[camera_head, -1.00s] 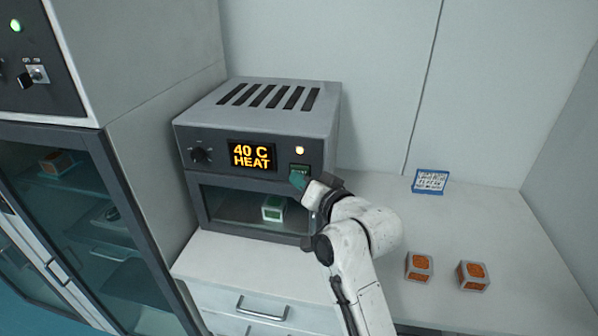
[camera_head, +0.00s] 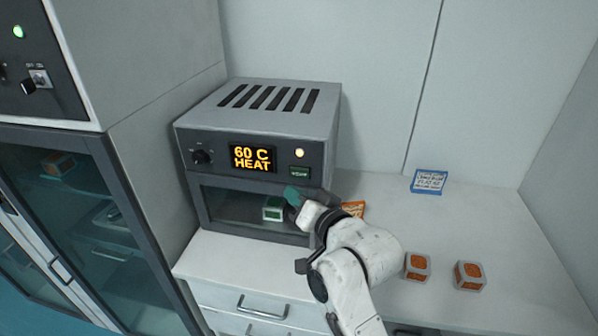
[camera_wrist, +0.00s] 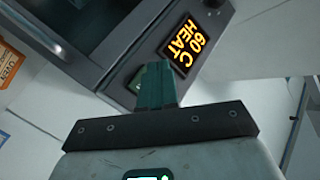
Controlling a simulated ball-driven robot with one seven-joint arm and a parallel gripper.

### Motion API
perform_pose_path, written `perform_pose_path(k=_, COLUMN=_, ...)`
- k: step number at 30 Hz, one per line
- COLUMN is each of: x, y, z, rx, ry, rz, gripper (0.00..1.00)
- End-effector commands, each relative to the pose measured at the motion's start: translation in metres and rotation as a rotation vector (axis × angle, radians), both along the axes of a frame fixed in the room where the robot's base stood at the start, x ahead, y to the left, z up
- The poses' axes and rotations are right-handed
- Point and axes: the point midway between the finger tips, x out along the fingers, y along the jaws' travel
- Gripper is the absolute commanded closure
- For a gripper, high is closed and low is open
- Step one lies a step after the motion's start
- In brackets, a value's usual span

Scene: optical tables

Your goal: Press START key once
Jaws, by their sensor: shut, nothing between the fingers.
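The START key (camera_head: 300,172) is a small green key on the right of the grey oven's (camera_head: 283,112) front panel, below a lit amber lamp. In the wrist view the START key (camera_wrist: 137,80) shows partly, just beside my fingertips. The oven display (camera_head: 252,158) reads "60 C HEAT". My gripper (camera_head: 291,194), with teal fingers, is shut and empty, just below and in front of the key. In the wrist view my gripper (camera_wrist: 157,72) points at the panel. Whether the fingers touch the oven cannot be told.
A green-and-white block (camera_head: 273,209) sits behind the oven's window. Two orange-topped blocks (camera_head: 417,266) (camera_head: 470,275) stand on the bench at right. A dark knob (camera_head: 201,157) is on the panel's left.

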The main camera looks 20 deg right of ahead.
Motion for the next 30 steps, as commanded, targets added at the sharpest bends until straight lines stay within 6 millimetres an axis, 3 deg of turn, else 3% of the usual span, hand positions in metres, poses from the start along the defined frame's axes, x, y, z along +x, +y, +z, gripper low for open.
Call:
perform_pose_path(k=8, x=-0.015, y=0.01, z=0.0, rx=0.0, ry=0.001, rz=0.0, gripper=1.0)
perform_pose_path(k=30, x=-0.015, y=0.01, z=0.0, rx=0.0, ry=0.001, rz=-0.001, gripper=1.0)
